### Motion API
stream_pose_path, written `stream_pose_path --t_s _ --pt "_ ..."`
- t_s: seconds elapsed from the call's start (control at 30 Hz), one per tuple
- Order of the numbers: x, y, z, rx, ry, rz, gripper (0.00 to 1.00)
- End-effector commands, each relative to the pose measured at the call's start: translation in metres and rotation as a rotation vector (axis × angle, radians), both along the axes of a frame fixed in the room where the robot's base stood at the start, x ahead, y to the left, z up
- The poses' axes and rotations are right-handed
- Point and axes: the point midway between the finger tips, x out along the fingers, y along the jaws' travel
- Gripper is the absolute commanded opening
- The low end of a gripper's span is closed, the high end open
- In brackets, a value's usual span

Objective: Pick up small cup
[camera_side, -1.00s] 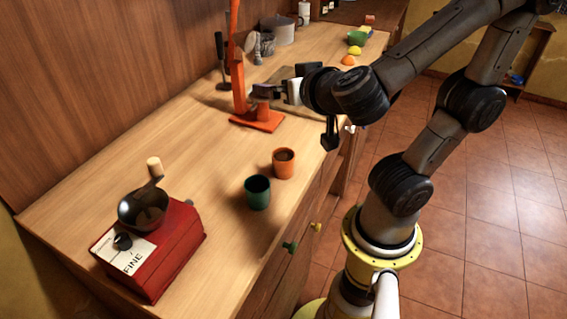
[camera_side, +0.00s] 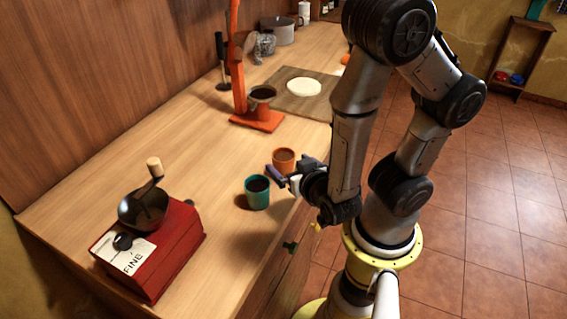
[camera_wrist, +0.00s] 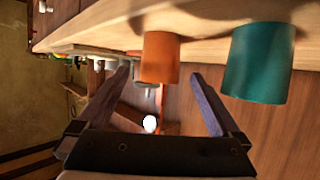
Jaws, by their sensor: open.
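Two small cups stand upright on the wooden counter near its front edge. The orange cup (camera_side: 284,159) holds something brown, and the teal cup (camera_side: 257,192) holds something dark. My gripper (camera_side: 277,180) is open and empty, low at the counter edge beside both cups. In the wrist view the picture is upside down. There the orange cup (camera_wrist: 160,56) shows beyond and between my open finger tips (camera_wrist: 160,76), and the teal cup (camera_wrist: 258,62) is to the right of the right finger. I see no contact with either cup.
A red grinder (camera_side: 160,250) with a crank stands at the near left. An orange lever press (camera_side: 257,120) stands behind the cups. Farther back are a board (camera_side: 318,103) with a round white piece and a grey pot (camera_side: 276,32). The counter left of the cups is clear.

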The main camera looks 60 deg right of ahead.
Motion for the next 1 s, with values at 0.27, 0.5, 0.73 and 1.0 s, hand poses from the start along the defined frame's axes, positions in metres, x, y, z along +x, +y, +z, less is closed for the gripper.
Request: stream_pose_path --t_s 0.27,0.5,0.73,1.0 --pt "0.004 -0.005 -0.011 0.001 -0.001 -0.006 1.00" --pt "0.014 -0.014 -0.017 0.001 -0.001 -0.004 1.00" --pt "0.019 -0.018 -0.019 0.001 -0.003 -0.003 1.00" --pt "0.032 -0.032 -0.027 0.001 -0.001 -0.007 1.00"
